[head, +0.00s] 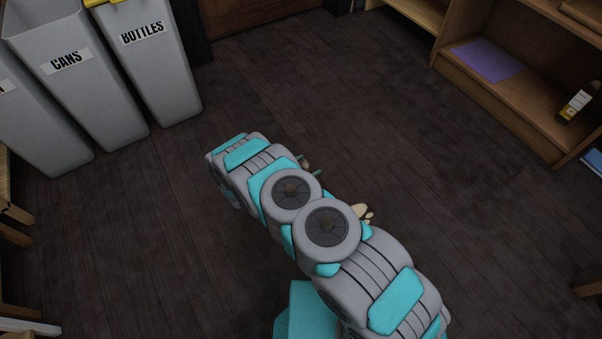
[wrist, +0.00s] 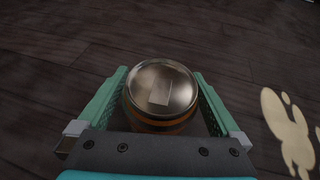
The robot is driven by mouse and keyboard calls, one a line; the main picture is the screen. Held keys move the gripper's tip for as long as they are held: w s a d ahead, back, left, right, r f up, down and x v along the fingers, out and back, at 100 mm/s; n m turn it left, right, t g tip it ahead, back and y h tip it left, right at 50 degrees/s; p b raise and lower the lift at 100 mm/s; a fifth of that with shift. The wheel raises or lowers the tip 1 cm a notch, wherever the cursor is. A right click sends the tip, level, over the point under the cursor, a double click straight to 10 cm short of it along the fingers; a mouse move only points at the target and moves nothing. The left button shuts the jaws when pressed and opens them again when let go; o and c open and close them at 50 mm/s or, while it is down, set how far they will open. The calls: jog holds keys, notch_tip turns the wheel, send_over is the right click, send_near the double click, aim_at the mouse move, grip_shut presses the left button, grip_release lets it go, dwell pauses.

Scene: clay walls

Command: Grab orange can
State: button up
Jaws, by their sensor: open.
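The can (wrist: 160,92) shows in the wrist view, upright on the dark wooden floor, with a silver top and an orange and dark band on its side. My gripper (wrist: 162,84) is open, with one green finger on each side of the can. The fingers look close to its sides; I cannot tell whether they touch it. The can's lower part is hidden by my gripper's body. In the head view my arm covers most of this spot, and only a small bit of the gripper area shows past it.
A pale, splotch-like shape (wrist: 290,130) lies on the floor right of the can. Grey bins marked CANS (head: 66,62) and BOTTLES (head: 142,34) stand at the upper left. A wooden shelf (head: 505,105) with a bottle (head: 577,103) is at the right. Much floor between is clear.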

jog(key=c, duration=1.1)
jog(key=shift+r, duration=0.1)
jog(key=shift+c, duration=0.2)
